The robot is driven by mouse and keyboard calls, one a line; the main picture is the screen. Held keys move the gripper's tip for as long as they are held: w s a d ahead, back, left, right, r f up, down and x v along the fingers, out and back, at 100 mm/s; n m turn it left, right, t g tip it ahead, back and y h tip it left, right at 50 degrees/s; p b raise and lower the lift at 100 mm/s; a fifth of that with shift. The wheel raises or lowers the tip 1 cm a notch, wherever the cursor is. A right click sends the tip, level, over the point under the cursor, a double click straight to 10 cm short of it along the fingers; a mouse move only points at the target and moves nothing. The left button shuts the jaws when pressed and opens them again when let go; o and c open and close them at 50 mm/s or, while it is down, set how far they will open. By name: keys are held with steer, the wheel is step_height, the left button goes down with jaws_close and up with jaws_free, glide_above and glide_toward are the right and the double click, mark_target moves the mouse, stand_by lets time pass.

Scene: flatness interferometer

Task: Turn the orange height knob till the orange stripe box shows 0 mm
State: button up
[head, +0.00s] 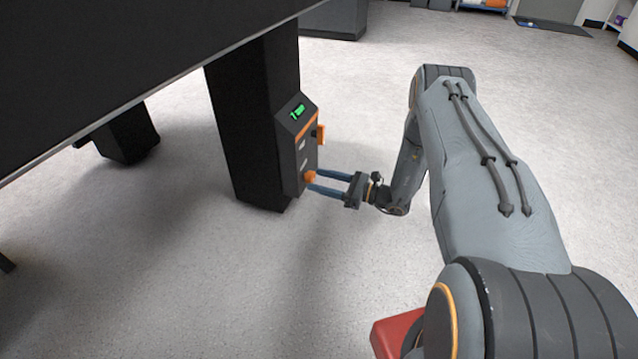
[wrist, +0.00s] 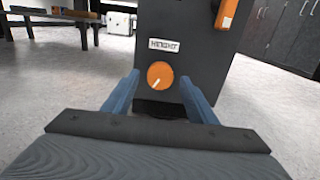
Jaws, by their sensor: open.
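The orange height knob (head: 310,177) is low on the dark control box (head: 291,158) fixed to a black table leg. In the wrist view the round knob (wrist: 160,75) has a white pointer line aimed to the lower left, under a label reading HEIGHT. The box's orange stripe (head: 307,129) runs below a small display (head: 297,112) with green characters, too small to read surely; it may show 7 mm. My gripper (head: 311,181) is open, its two blue fingers (wrist: 160,92) on either side of the knob. I cannot tell whether they touch it.
An orange handle-like part (head: 321,134) sticks out of the box above the knob, also at the upper right in the wrist view (wrist: 227,14). The black table top (head: 130,75) overhangs the leg (head: 247,130). The floor around is clear.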

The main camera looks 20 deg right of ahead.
steer(key=shift+w+a, duration=0.25)
steer(key=shift+a, duration=0.2)
steer(key=shift+c, duration=0.4)
steer(key=c, duration=1)
